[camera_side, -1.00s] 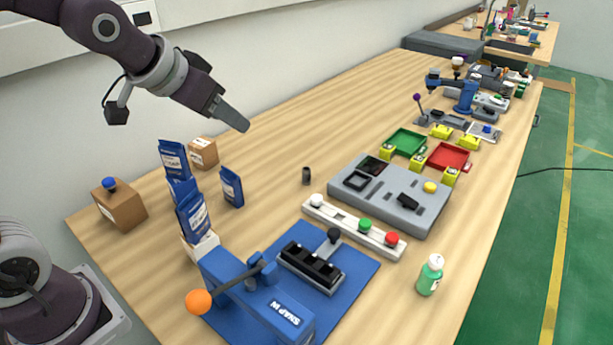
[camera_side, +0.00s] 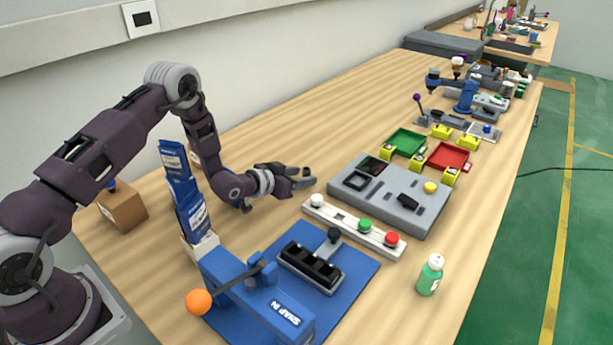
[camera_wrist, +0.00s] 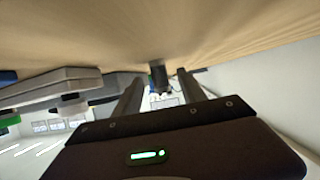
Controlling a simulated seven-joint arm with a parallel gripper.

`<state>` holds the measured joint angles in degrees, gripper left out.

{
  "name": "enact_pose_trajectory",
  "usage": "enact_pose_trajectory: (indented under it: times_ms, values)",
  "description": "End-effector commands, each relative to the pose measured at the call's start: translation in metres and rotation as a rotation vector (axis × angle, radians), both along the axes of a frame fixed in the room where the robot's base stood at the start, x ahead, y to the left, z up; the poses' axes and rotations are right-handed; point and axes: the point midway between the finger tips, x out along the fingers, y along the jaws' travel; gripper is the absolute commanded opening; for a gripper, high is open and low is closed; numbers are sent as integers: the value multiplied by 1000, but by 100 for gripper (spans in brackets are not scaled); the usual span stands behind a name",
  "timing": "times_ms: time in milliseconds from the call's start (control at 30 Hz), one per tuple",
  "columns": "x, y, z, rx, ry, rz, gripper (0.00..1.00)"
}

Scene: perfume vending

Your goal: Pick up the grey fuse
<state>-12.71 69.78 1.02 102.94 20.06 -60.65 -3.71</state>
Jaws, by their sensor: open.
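The grey fuse (camera_wrist: 158,76) is a small dark upright cylinder on the wooden table. In the wrist view, which shows the table at the top, it appears between the two finger ends, with a gap on each side. My gripper (camera_side: 303,178) is low over the table, fingers pointing roughly level to the right. In the wrist view my gripper (camera_wrist: 160,82) is open. In the side view the fingers mostly hide the fuse, so I cannot tell how deep it sits between them.
A grey panel (camera_side: 432,205) and a white strip (camera_side: 346,223) with coloured buttons lie right of my gripper. Blue packets (camera_side: 192,215) stand close to my forearm on the left. A blue press (camera_side: 250,293) stands in front.

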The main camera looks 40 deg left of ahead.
Motion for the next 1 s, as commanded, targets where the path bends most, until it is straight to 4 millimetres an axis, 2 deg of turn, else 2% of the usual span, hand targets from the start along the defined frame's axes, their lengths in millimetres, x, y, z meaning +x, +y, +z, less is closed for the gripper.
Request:
enact_pose_trajectory:
  times_ms: [33, 100, 367, 600, 633, 900, 1000]
  values:
    - [12, -2, 0, 1, -10, -2, 48]
    - [21, -2, -3, 1, -9, -2, 48]
    - [26, -3, -6, -1, -6, 0, 48]
    - [26, -3, -5, -1, -6, 0, 3]
    - [26, -3, -5, -1, -6, 0, 0]
    - [26, -3, -4, 0, -6, 1, 0]
    - [27, -2, 9, 1, -8, 1, 0]
